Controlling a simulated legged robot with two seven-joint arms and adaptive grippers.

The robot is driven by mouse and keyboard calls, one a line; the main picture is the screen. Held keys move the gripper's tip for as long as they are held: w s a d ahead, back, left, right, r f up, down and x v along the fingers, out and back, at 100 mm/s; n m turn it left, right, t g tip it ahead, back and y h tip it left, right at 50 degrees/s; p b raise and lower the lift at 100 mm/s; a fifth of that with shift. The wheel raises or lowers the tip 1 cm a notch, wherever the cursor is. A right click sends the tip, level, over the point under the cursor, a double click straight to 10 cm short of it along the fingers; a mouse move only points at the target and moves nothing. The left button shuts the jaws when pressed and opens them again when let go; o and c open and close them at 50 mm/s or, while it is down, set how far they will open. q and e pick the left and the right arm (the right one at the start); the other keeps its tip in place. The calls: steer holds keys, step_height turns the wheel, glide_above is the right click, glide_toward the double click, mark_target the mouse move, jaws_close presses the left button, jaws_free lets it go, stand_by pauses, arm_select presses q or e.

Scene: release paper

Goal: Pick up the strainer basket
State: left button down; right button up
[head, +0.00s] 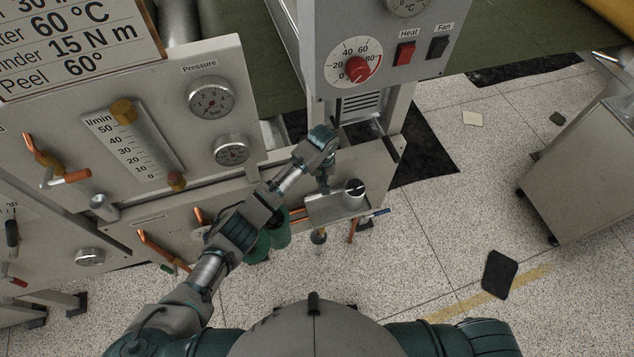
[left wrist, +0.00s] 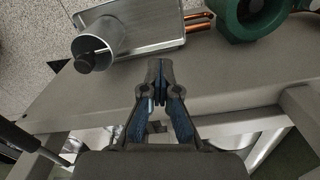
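A silver metal cylinder (head: 348,194) stands on a shallow metal tray (head: 318,211) at the edge of the grey machine. In the left wrist view the cylinder (left wrist: 112,27) has an open end with a dark round knob (left wrist: 84,62) at its rim. I cannot tell whether the strainer basket is this cylinder or is hidden inside it. My left gripper (head: 324,188) points down close beside the cylinder, to its left in the head view. In the left wrist view its fingertips (left wrist: 160,70) are together with nothing visible between them. My right gripper is out of view.
A green flanged pipe fitting (left wrist: 250,18) and copper rods (left wrist: 198,22) lie beside the tray. A grey control box with a red dial (head: 358,69) stands behind my left arm. A metal cabinet (head: 590,165) is at the right. The speckled floor between is mostly clear.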

arm_select(q)
steer(key=shift+c, duration=1.9)
jaws_free()
